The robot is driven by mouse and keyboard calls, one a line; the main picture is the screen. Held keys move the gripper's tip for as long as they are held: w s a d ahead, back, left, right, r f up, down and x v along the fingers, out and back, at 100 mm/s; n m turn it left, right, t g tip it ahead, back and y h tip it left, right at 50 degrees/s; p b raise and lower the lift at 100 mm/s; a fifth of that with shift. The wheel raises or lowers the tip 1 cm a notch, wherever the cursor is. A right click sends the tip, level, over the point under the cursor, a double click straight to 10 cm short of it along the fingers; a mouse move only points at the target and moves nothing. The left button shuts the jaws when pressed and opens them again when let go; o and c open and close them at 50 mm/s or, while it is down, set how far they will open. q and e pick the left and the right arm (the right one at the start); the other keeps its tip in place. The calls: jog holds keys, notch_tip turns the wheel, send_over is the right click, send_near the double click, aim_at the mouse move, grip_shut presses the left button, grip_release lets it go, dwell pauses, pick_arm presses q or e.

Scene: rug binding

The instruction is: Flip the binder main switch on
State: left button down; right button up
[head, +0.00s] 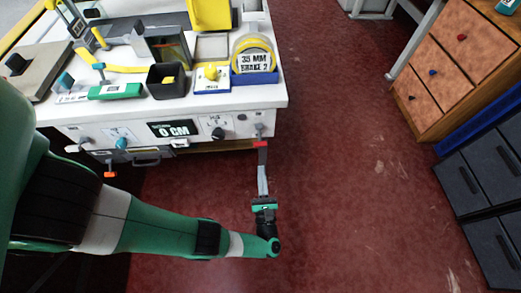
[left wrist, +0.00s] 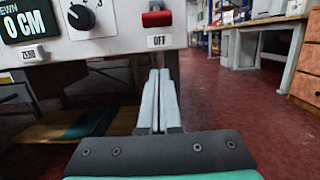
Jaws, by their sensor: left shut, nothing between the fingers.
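The binder main switch is a red rocker or lever (left wrist: 156,17) on the white front panel in the left wrist view, above a plate (left wrist: 160,41) reading OFF. In the head view its red part (head: 260,145) shows at the right end of the bench front. My left gripper (head: 262,168) is shut and empty, in front of the bench with its fingers pointing at the switch. In the left wrist view the closed fingertips (left wrist: 160,72) are below the OFF plate. I cannot tell whether they touch anything, but they look apart from the switch. My right gripper is not in view.
A black dial (left wrist: 81,17) and a "0 CM" display (head: 173,128) sit left of the switch on the panel. A blue tray (head: 254,78) with a tape roll stands on the bench top above. Red floor (head: 340,190) lies open to the right, before wooden drawers (head: 461,70).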

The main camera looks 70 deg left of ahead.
aim_at(260, 136)
pick_arm(q)
jog(key=w+a+r, duration=0.1)
jog(key=a+r, duration=0.4)
jog(key=a, duration=0.1)
jog(key=shift+w, duration=0.3)
jog(key=shift+a+r, duration=0.1)
jog(key=shift+r, duration=0.05)
